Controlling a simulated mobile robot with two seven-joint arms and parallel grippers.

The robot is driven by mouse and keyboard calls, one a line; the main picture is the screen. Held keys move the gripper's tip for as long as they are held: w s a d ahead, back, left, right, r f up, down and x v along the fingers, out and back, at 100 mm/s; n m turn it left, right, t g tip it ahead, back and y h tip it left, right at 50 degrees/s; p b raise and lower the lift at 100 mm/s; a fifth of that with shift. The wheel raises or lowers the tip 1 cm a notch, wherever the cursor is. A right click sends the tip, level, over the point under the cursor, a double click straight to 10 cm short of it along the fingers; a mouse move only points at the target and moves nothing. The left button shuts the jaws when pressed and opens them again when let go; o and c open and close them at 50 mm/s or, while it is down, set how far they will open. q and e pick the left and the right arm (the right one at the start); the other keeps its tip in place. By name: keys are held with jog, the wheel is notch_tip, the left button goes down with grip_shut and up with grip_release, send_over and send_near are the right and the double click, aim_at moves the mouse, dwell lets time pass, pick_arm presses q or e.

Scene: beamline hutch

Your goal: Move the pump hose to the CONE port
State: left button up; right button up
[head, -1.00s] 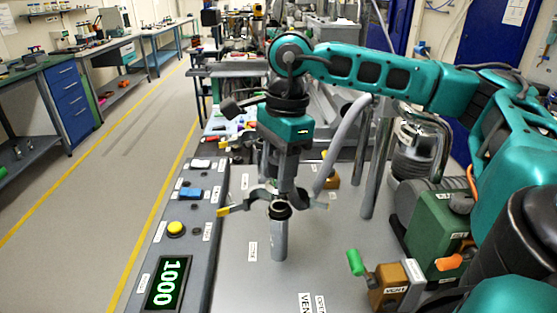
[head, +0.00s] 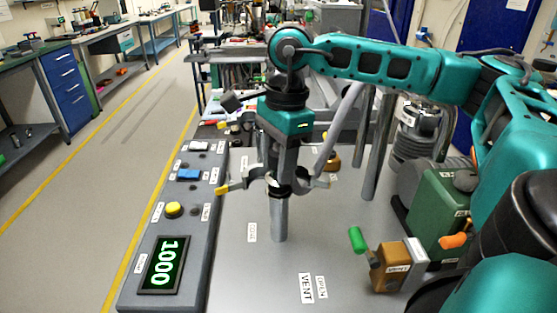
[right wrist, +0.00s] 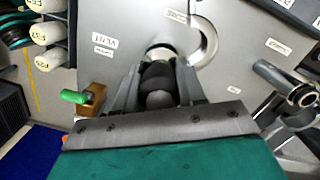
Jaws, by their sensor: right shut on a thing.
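The pump hose (head: 342,128) is a grey tube that slants down behind my right arm. My right gripper (head: 284,172) points down and is shut on the hose end. In the right wrist view my fingers (right wrist: 155,90) close on a dark round piece (right wrist: 157,76); its lower end is hidden. The CONE port (head: 279,222) is an upright grey tube beside the CONE label (head: 251,232). My left gripper is out of view.
The VENT valve (head: 390,270) with a green handle (head: 357,239) stands at the front right. A control panel with a yellow button (head: 174,209) and a display reading 1000 (head: 163,264) runs along the left.

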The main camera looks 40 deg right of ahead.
jog(key=shift+f+b, duration=0.55)
jog(key=shift+b, duration=0.05)
dwell(0.7)
jog(key=o, duration=1.2)
jog(key=shift+o, duration=0.2)
jog(key=shift+r, duration=0.1)
jog(key=r, duration=0.4)
jog(key=d+r, duration=0.1)
jog(key=r, duration=0.3)
jog(key=r+p, duration=0.1)
jog(key=r, duration=0.3)
jog(key=shift+s+d+r, duration=0.15)
jog(key=shift+d+r, duration=0.05)
jog(key=shift+r, duration=0.15)
